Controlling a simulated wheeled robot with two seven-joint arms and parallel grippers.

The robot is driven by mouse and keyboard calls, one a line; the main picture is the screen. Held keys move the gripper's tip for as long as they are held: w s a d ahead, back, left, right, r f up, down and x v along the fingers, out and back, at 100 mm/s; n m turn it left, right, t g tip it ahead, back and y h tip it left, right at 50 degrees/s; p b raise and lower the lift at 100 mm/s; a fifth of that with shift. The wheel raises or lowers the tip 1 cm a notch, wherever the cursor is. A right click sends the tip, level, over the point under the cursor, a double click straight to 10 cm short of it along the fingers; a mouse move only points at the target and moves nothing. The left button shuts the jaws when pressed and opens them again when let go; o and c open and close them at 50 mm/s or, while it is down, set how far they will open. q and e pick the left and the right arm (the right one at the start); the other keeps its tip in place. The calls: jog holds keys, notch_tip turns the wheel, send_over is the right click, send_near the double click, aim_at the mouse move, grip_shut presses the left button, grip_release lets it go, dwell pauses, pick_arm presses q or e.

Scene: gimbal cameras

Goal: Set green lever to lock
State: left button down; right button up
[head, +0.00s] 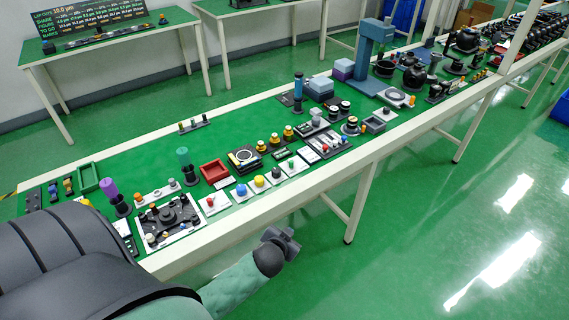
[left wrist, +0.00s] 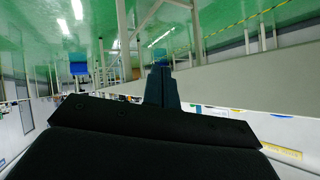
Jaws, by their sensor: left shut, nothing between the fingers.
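In the head view an upright green cylindrical handle (head: 183,157) on a dark base stands on the left part of the long green bench. A much smaller green knob (head: 291,165) sits on a white plate near the front edge. I cannot tell which is the green lever, and no lock marking is readable. My left gripper (head: 287,240) hangs out over the floor in front of the bench, apart from both. In the left wrist view its dark fingers (left wrist: 161,85) are shut and empty. My right gripper is not in view.
The bench's pale front edge (head: 305,189) lies between my gripper and the devices. A purple handle (head: 108,190), a black fixture plate (head: 168,222), a red tray (head: 214,171) and several knob plates crowd the bench. Open floor (head: 430,230) lies right of it.

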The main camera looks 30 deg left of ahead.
pick_arm(q)
jog(key=w+a+r+m+t+h, duration=0.2)
jog(key=w+r+m+t+h, duration=0.1)
jog(key=w+r+m+h, duration=1.35)
jog(key=s+a+m+g+y, duration=0.1)
jog(key=a+g+y, duration=0.7)
jog(key=a, duration=0.9)
jog(key=shift+a+r+m+g, duration=0.25)
jog(key=shift+m+g, duration=0.4)
jog(key=shift+g, duration=0.25)
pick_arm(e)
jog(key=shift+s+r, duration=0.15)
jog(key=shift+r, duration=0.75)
pick_arm(q)
jog(key=shift+s+d, duration=0.1)
